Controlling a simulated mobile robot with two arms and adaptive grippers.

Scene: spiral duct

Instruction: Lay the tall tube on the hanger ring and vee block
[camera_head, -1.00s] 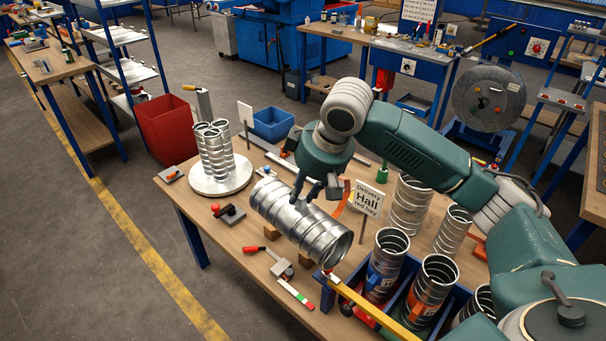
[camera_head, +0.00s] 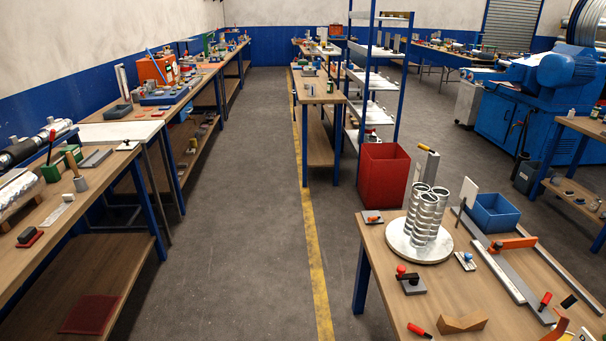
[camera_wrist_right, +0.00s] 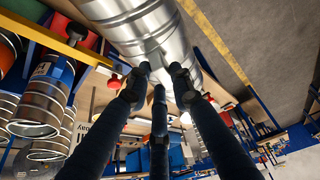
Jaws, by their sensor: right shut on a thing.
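The tall tube (camera_wrist_right: 145,30) is a shiny ribbed metal duct. It shows large at the top of the right wrist view, and its ends run out of the frame. The dark fingers of my right gripper (camera_wrist_right: 158,75) are shut on its side. In the head view neither gripper nor the held tube is in sight. A wooden block with a vee notch (camera_head: 462,325) lies at the front edge of the right-hand table. I cannot make out a hanger ring for sure. My left gripper is in no view.
The right-hand table (camera_head: 385,245) bears a round white plate (camera_head: 400,248) with several upright small tubes, a blue bin (camera_head: 497,215) and metal bars. A red bin (camera_head: 384,178) stands behind. Long benches line the left, with open floor (camera_head: 245,220) between. More tubes (camera_wrist_right: 40,105) show in the wrist view.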

